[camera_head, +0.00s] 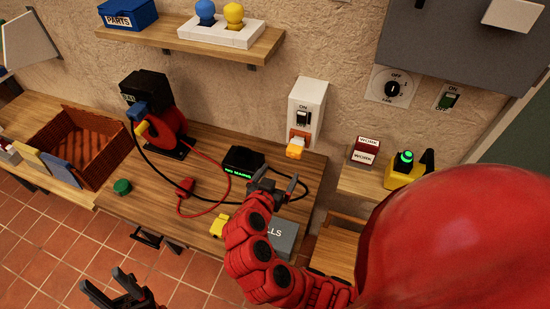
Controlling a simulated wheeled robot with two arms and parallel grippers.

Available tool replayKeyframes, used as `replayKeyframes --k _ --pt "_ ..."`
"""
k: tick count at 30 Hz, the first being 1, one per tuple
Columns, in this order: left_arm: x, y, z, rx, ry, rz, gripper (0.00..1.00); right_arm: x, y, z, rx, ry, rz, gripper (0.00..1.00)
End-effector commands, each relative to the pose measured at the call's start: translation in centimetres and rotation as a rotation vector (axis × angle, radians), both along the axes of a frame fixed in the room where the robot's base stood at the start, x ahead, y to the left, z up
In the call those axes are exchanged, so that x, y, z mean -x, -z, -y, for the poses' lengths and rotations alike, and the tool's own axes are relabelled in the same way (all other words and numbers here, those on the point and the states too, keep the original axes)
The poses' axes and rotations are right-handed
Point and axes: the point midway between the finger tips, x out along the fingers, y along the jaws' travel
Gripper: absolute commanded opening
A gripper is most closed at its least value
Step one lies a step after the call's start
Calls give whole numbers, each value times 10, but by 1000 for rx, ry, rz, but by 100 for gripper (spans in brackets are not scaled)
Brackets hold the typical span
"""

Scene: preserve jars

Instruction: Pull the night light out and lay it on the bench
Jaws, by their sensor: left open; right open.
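A small yellow-orange block that looks like the night light (295,149) sits at the orange socket (300,134), below the switch on a white wall box (306,101). The wooden bench (160,205) runs along the wall beneath it. My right gripper (277,182) is open over the bench, below and a little left of the night light and apart from it. My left gripper (101,281) is open and empty at the lower left, over the tiled floor in front of the bench.
A black box with green lettering (243,162) and a red plug on a cord (185,187) lie on the bench near a red cable reel (165,130). A grey box (283,238), a yellow block (219,225) and a green knob (122,186) are near the front. A wicker basket (76,140) stands left.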

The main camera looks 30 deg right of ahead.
Motion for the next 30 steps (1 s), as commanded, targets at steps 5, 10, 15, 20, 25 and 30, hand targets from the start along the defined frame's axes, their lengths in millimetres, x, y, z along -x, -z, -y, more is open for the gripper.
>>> replayKeyframes --k 5,10,15,20,25,30 --pt "0 13 0 0 0 0 50 -13 12 19 6 5 1 95" --pt "0 40 0 0 0 0 50 -33 26 42 8 5 5 95" --pt "0 33 0 0 0 0 50 -44 22 44 6 -13 15 95" --pt "0 35 0 0 0 0 50 -49 28 54 9 -7 6 95" --pt "0 24 0 0 0 1 50 -61 36 73 7 2 -5 95" --pt "0 14 0 0 0 0 50 -78 47 93 6 2 -6 95"
